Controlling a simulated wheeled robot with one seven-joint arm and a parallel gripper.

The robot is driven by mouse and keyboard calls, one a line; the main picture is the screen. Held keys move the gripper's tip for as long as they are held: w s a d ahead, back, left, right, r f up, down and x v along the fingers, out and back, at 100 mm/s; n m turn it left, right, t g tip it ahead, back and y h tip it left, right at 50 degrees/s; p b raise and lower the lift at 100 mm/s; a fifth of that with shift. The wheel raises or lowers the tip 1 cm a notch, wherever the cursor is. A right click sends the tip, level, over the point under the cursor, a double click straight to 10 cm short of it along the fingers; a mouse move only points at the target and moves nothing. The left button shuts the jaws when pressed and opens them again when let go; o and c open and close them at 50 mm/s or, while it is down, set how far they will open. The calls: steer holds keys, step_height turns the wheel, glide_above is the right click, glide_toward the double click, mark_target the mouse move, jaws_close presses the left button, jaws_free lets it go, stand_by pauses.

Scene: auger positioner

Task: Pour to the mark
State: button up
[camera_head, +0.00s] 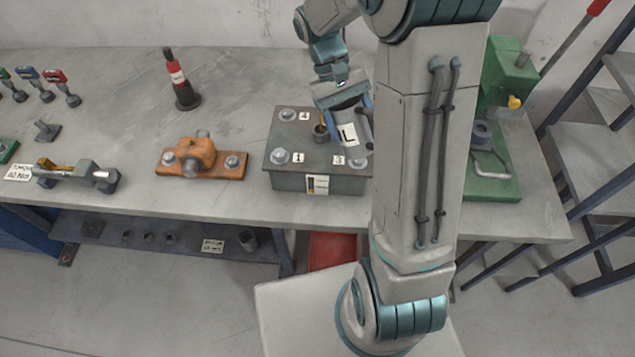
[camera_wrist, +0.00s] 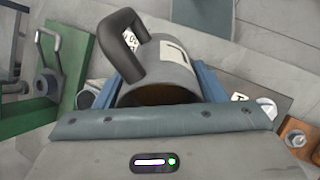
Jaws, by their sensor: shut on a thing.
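My gripper (camera_head: 343,98) is shut on a grey jug (camera_head: 352,122) with a white label marked L. The jug is held tilted above the right part of a grey box. In the wrist view the blue fingers (camera_wrist: 158,90) grip the jug's sides, and the jug (camera_wrist: 185,72) shows its dark opening and its handle. The grey box (camera_head: 290,182) has numbered bolts on top and a gauge label (camera_head: 317,184) on its front. A small dark filler neck (camera_head: 321,131) stands on its top, just left of the jug. The level and any flow of liquid cannot be made out.
An orange bearing block (camera_head: 202,160) sits left of the box, with a black and red bottle (camera_head: 181,82) behind it. A torque wrench (camera_head: 75,173) lies at the left. A green press (camera_head: 500,120) stands at the right. The bench between bottle and box is clear.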

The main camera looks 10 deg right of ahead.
mark_target(348, 105)
steer(key=shift+r, duration=0.3)
stand_by(0.9)
steer(key=shift+w+r+g, duration=0.1)
steer(key=shift+r+g, duration=0.05)
steer(key=shift+g, duration=0.25)
steer(key=shift+w+a+r+g+h, duration=0.1)
steer(key=shift+w+r+g+h, duration=0.05)
steer(key=shift+r+g+h, duration=0.55)
stand_by(1.6)
steer(key=shift+r, duration=0.1)
steer(key=shift+w+a+r+g, duration=0.1)
steer(key=shift+r+g, duration=0.05)
steer(key=shift+g, duration=0.25)
steer(key=shift+w+r+g, duration=0.15)
steer(key=shift+r+g, duration=0.15)
steer(key=shift+r, duration=0.05)
stand_by(1.8)
steer(key=shift+s+f+t+b, duration=0.25)
steer(key=shift+f+t+b, duration=0.55)
steer(key=shift+b, duration=0.45)
steer(key=shift+s+d+f+t+y+b, duration=0.2)
steer(key=shift+f+t+y+b, duration=0.1)
steer(key=shift+t+y+b, duration=0.15)
